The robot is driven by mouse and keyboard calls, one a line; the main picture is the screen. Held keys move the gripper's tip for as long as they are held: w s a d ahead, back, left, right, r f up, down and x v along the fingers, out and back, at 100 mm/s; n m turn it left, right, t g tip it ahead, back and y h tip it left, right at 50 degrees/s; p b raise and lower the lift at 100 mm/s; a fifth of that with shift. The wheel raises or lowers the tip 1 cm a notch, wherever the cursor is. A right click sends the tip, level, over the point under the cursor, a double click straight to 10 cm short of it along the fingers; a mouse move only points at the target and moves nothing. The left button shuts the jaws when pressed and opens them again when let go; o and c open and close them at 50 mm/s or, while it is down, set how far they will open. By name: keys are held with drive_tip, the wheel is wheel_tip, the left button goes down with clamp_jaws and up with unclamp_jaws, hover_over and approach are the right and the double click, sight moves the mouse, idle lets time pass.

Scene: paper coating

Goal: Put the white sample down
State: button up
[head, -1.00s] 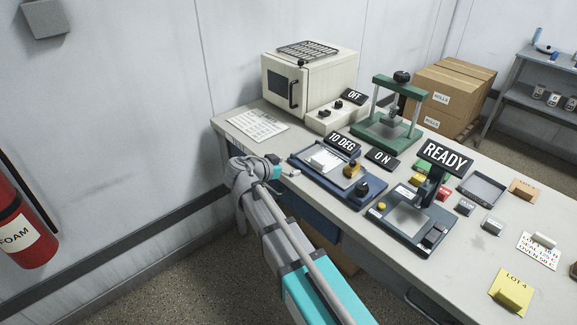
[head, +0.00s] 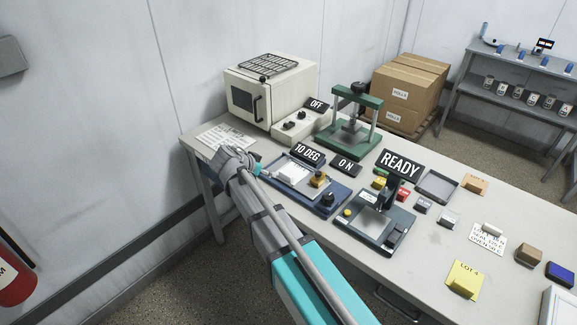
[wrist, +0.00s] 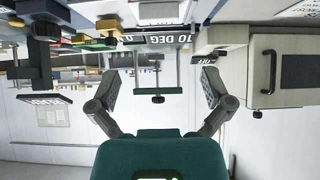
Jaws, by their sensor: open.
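The white sample (head: 288,173) is a small white block. It lies on the plate of the blue device (head: 331,203) under the 10 DEG sign (head: 307,154). A white block, probably the same sample, shows at the top of the wrist view (wrist: 158,12), which is upside down. My gripper (wrist: 160,84) is open, its two fingers spread wide with nothing between them. In the head view my gripper (head: 263,170) is at the left edge of the blue device, beside the sample and apart from it. My wrist hides part of the fingers there.
The white oven (head: 272,92) and green press (head: 352,125) stand behind. The READY device (head: 373,223) stands to the right, with a grey tray (head: 437,187) beyond it. A yellow LOT 4 card (head: 465,280) lies near the front edge. Bare table lies between.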

sight(286, 173)
drive_tip(key=shift+w+d+r+g+p, duration=0.2)
drive_tip(key=shift+r+g+p, duration=0.2)
drive_tip(key=shift+r+p, duration=0.15)
drive_tip(key=shift+f, duration=0.15)
drive_tip(key=shift+b+x, duration=3.15)
drive_tip(key=shift+x, duration=1.15)
drive_tip(key=shift+w+a, duration=0.1)
drive_tip(key=shift+a, duration=0.05)
drive_tip(key=shift+b+x, duration=1.85)
drive_tip(key=shift+x, duration=0.75)
